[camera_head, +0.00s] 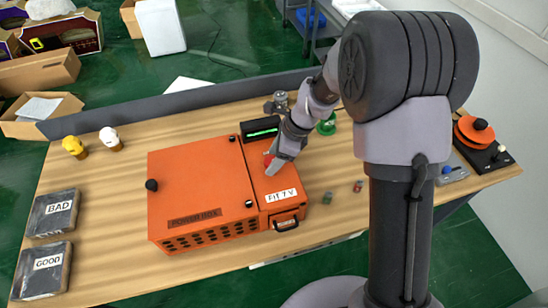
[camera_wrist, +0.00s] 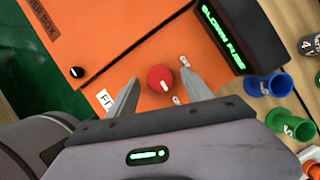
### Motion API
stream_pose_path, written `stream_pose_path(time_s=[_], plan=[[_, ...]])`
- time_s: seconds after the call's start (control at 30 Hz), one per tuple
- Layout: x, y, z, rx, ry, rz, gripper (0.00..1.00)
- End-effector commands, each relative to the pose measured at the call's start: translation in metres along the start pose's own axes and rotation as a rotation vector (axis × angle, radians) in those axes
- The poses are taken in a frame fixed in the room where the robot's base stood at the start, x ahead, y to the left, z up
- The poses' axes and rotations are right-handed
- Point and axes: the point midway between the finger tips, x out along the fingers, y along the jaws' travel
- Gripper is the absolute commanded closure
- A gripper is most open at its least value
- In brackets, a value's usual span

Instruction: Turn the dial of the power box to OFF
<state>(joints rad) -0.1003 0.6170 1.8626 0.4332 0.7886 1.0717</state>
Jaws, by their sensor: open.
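The orange power box (camera_head: 195,180) stands on the wooden table, and its orange top also shows in the wrist view (camera_wrist: 110,50). Its red round dial (camera_wrist: 160,79) has a short white pointer line. Small white labels lie above and below the dial on its right, too small to read. My gripper (camera_wrist: 159,70) is open over the box, with one finger on each side of the dial and a visible gap to both. In the head view my gripper (camera_head: 273,166) hides most of the dial.
A black display (camera_head: 261,129) with green lettering stands at the box's back edge. Black knobs (camera_wrist: 77,72) sit on the box. BAD (camera_head: 53,212) and GOOD (camera_head: 42,270) trays lie at the left.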

Motion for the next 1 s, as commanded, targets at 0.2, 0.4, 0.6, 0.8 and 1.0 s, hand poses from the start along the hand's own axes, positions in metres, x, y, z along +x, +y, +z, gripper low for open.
stream_pose_path(time_s=[0.2, 0.4, 0.6, 0.8, 1.0], plan=[[-0.0005, 0.0, 0.0, 0.0, 0.0, 0.0, 0.63], [-0.0006, -0.0001, 0.0, 0.0, 0.0, 0.0, 1.0], [-0.001, -0.0003, 0.0002, -0.013, 0.0, 0.005, 1.0], [-0.0022, -0.0014, 0.0005, -0.085, 0.0, 0.035, 1.0], [-0.0028, -0.003, 0.0011, -0.229, 0.0, 0.095, 1.0]])
